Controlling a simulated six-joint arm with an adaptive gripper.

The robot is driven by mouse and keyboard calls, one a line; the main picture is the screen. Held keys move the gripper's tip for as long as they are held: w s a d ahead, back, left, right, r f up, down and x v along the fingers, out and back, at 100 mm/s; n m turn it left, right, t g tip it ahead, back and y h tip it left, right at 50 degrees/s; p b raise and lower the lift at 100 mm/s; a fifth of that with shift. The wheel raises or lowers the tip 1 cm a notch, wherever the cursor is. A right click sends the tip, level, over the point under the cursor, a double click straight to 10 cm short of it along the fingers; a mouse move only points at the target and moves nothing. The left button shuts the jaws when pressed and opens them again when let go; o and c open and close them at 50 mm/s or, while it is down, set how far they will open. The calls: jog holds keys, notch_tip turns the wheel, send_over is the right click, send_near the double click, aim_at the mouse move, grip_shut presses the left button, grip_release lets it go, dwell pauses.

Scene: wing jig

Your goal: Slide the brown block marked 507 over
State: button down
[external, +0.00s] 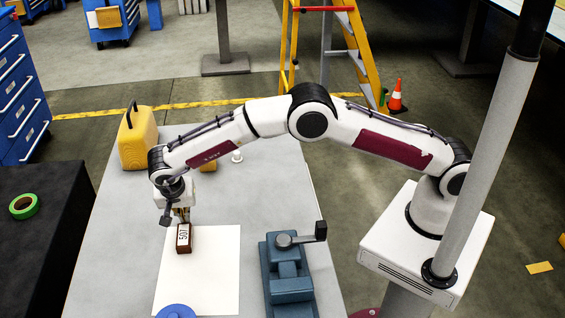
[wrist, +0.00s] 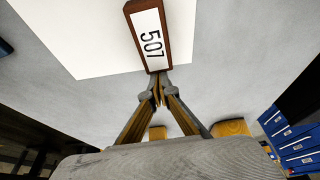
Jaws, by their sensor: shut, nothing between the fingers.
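The brown block marked 507 (external: 184,238) lies on a white sheet (external: 215,272) near the sheet's upper left edge. Its white label faces up. In the wrist view the block (wrist: 149,36) is at the top centre, just beyond my fingertips. My gripper (external: 183,216) is low at the block's far end, and its fingers are shut with nothing between them. In the wrist view my gripper's fingertips (wrist: 157,82) are at the block's near end; I cannot tell whether they touch it.
A blue-grey vise (external: 287,275) stands right of the sheet. A blue round object (external: 176,311) sits at the sheet's front edge. A yellow container (external: 136,139) stands at the table's back left. The sheet's middle is clear.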

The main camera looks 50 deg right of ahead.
jog(key=s+a, duration=1.1)
jog(key=shift+s+a, duration=0.3)
jog(key=shift+w+d, duration=0.1)
jog(key=shift+w+d, duration=1.45)
jog(key=v, duration=1)
jog(key=shift+s+a, duration=0.2)
